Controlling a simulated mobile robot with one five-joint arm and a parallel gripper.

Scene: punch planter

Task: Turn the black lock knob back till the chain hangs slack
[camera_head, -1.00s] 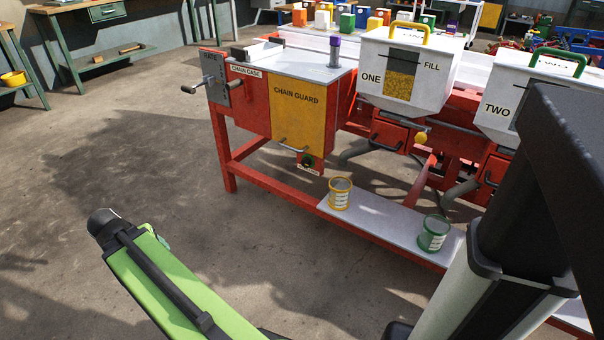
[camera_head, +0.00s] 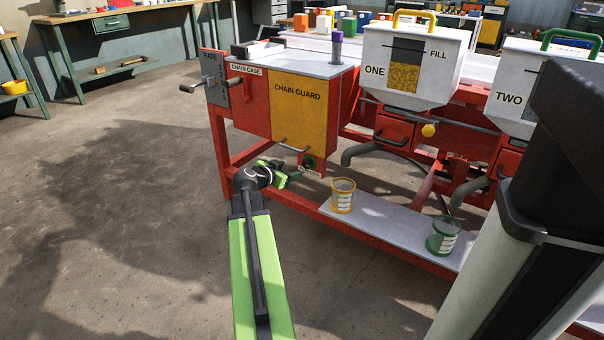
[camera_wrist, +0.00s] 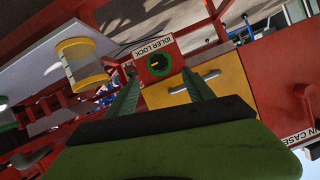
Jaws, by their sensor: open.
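The black lock knob (camera_head: 308,163) is on a red panel below the yellow chain guard (camera_head: 299,108). In the wrist view the knob (camera_wrist: 158,65) shows a green ring around a dark centre with a small yellow mark, beside an IDLER LOCK label (camera_wrist: 153,46). My gripper (camera_head: 290,174) is just left of the knob in the head view. In the wrist view its two green fingers (camera_wrist: 161,76) are spread apart and empty, with the knob appearing between and beyond their tips. Contact with the knob is not visible. The chain is not visible.
A yellow pot (camera_head: 342,196) and a green pot (camera_head: 443,236) stand on the grey low shelf (camera_head: 388,222). A guard handle (camera_head: 293,146) sticks out above the knob. A crank (camera_head: 196,86) juts out at the left. The floor in front is clear.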

